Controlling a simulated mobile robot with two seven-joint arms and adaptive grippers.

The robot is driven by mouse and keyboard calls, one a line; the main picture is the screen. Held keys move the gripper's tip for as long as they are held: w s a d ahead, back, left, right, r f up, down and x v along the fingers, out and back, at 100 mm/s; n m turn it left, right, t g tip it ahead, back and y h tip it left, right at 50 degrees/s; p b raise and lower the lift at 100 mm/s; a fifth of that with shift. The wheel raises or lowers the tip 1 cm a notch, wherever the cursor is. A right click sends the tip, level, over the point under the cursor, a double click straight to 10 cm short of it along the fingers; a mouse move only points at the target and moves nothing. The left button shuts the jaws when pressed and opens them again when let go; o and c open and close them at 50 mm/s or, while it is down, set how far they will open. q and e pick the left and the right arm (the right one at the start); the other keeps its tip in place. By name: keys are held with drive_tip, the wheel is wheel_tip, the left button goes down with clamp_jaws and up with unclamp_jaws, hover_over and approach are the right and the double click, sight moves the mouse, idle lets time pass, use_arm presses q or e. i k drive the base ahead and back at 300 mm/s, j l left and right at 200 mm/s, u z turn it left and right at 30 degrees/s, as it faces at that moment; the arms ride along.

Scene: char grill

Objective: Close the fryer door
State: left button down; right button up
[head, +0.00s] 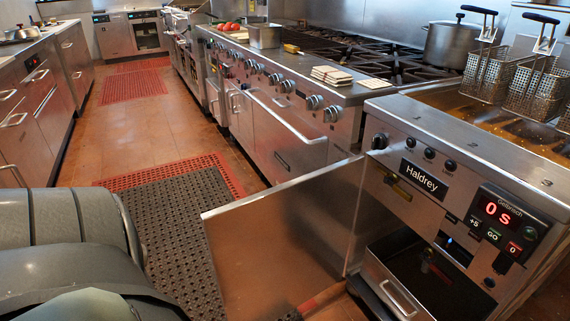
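The fryer (460,200) stands at the right, a steel unit with a "Haldrey" label and a red "0s" display. Its door (285,240) is a flat steel panel, hinged at the left side of the cabinet opening. The door stands wide open, swung out to the left over the floor mat. Inside the dark opening (400,255) a steel pan with a handle (400,298) shows. Grey rounded links of my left arm fill the lower left, apart from the door in the picture. Neither of my grippers is in view.
Two fryer baskets (490,75) hang above the oil at the upper right. A range (290,100) with knobs and a pot (455,45) stands beyond the door. A dark mat with red edging (170,215) lies on the floor. The aisle ahead is clear.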

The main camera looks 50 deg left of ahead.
sight(273, 251)
drive_tip(key=k+j+z, duration=0.1)
drive_tip(key=j, duration=0.25)
drive_tip(key=k+j+z, duration=0.1)
drive_tip(key=j, duration=0.25)
drive_tip(key=k+j+z, duration=0.1)
drive_tip(key=k+j, duration=0.15)
drive_tip(key=k+j+z, duration=0.15)
drive_tip(key=j, duration=0.45)
drive_tip(key=j+z, duration=0.1)
drive_tip(key=j, duration=0.5)
drive_tip(key=j+z, duration=0.15)
drive_tip(key=j, duration=0.45)
drive_tip(key=j+z, duration=0.15)
drive_tip(key=j, duration=0.45)
drive_tip(key=k+j+z, duration=0.1)
drive_tip(key=j, duration=0.5)
drive_tip(key=l+u, duration=0.25)
drive_tip(key=l, duration=0.15)
drive_tip(key=k+l+u, duration=0.2)
drive_tip(key=l, duration=0.15)
drive_tip(key=i, duration=0.05)
